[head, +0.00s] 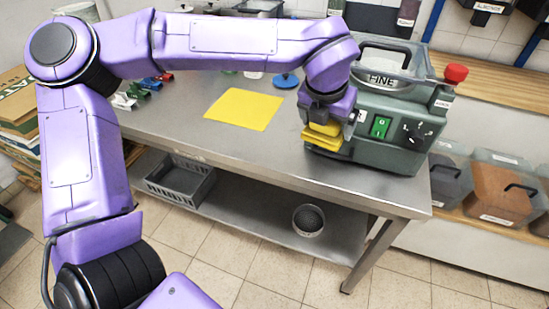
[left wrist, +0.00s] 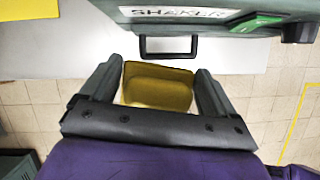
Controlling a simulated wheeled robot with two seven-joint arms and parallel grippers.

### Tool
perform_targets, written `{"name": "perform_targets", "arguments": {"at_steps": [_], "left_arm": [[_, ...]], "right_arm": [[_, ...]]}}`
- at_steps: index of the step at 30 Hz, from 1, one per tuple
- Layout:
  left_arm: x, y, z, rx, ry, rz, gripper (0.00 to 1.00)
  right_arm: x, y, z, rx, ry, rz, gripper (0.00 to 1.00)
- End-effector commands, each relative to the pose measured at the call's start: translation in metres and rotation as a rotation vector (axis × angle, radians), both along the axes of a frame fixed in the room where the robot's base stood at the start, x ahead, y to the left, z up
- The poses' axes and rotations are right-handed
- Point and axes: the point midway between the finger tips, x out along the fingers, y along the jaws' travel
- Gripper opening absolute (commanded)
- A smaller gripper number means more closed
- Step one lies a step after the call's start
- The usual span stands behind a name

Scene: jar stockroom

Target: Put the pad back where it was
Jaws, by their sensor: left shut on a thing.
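My left gripper (head: 326,122) points down in front of the shaker (head: 390,125), a grey-green machine with a black handle, a FINE label and a red knob. The gripper is shut on a yellow pad (head: 320,142), close to the shaker's front left side. In the left wrist view the pad (left wrist: 158,85) spans the space between the two dark fingers, with the shaker's SHAKER label (left wrist: 180,13) beyond it. Whether the pad touches the shaker or the table cannot be told. My right gripper is not in view.
A flat yellow sheet (head: 243,109) lies on the steel table (head: 275,143), left of the gripper. A blue lid (head: 286,80) and coloured clips (head: 150,84) lie farther back. A grey crate (head: 180,182) and a round sieve (head: 308,220) stand on the lower shelf.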

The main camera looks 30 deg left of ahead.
Motion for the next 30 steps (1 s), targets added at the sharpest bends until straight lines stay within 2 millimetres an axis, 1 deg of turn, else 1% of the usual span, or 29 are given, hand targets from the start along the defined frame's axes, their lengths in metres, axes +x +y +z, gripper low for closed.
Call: {"name": "perform_targets", "arguments": {"at_steps": [1,3,5,8,9,12,16,18,21,24,30], "left_arm": [[0.0,0.002,-0.003,0.003,-0.004,0.073,0.61],[-0.001,0.005,-0.001,0.0,-0.001,0.15,0.61],[0.0,0.013,-0.002,-0.003,0.001,0.183,0.61],[0.002,0.035,-0.01,-0.007,0.005,0.191,0.61],[0.004,0.046,-0.015,-0.006,0.004,0.19,0.61],[0.008,0.07,-0.025,-0.006,0.004,0.188,0.61],[0.011,0.096,-0.038,-0.007,0.005,0.186,0.61],[0.013,0.105,-0.052,-0.005,0.006,0.185,0.61],[0.015,0.117,-0.067,-0.005,0.007,0.184,0.61],[0.016,0.127,-0.08,-0.005,0.006,0.184,0.61],[0.018,0.137,-0.092,-0.004,0.004,0.182,0.61]], "right_arm": [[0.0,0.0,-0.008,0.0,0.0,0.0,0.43],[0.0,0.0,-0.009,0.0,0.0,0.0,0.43],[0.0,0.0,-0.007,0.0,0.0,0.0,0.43],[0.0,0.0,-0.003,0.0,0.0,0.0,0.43],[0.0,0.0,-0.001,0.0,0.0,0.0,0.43],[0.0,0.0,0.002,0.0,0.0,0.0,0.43],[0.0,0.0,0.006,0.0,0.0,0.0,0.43],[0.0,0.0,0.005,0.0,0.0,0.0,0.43],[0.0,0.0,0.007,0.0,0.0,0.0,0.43],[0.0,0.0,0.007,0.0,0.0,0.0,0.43],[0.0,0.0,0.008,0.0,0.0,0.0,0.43]]}}
